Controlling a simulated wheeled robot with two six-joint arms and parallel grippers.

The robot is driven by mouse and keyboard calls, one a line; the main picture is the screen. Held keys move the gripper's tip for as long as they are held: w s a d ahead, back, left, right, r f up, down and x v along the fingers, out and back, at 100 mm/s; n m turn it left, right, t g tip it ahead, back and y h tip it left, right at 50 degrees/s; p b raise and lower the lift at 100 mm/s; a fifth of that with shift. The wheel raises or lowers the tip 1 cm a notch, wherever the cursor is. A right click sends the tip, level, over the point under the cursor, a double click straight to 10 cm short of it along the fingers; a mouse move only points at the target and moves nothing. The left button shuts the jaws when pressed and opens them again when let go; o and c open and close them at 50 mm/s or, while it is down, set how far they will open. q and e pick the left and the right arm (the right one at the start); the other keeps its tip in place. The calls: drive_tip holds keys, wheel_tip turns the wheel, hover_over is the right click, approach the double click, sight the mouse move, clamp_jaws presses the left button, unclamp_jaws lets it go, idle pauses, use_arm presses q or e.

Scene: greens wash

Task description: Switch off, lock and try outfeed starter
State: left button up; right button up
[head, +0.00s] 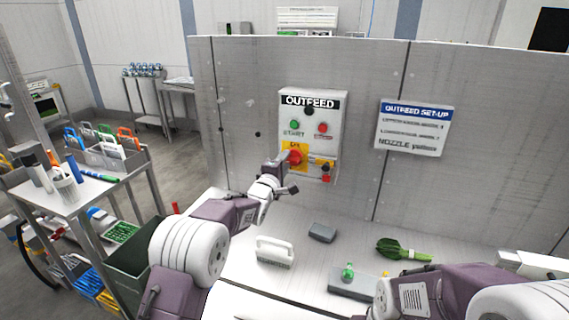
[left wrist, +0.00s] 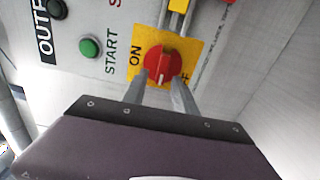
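The outfeed starter (head: 312,110) is a pale box on the grey wall panel, with a green START button (head: 294,125) and a red button (head: 322,128). Its red rotary switch (head: 295,157) sits on a yellow plate; ON and part of another label show in the left wrist view (left wrist: 162,68). A white mark on the knob points down in that view, between the labels. My left gripper (left wrist: 160,88) is at the knob, its fingers apart with one on each side; contact is unclear. A yellow and red fitting (head: 325,166) is beside the switch. My right gripper is not visible.
Below the panel is a pale worktop (head: 300,284) with a white-handled brush (head: 275,250), a dark grey block (head: 322,232) and green leaves (head: 402,250). An OUTFEED SET-UP sign (head: 413,128) hangs right. A cart (head: 85,185) with coloured loop-handled items stands left.

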use_arm(q)
drive_tip(key=shift+s, duration=0.1)
drive_tip(key=b+v, duration=0.2)
drive_tip(key=v, duration=0.7)
drive_tip(key=shift+r, duration=0.1)
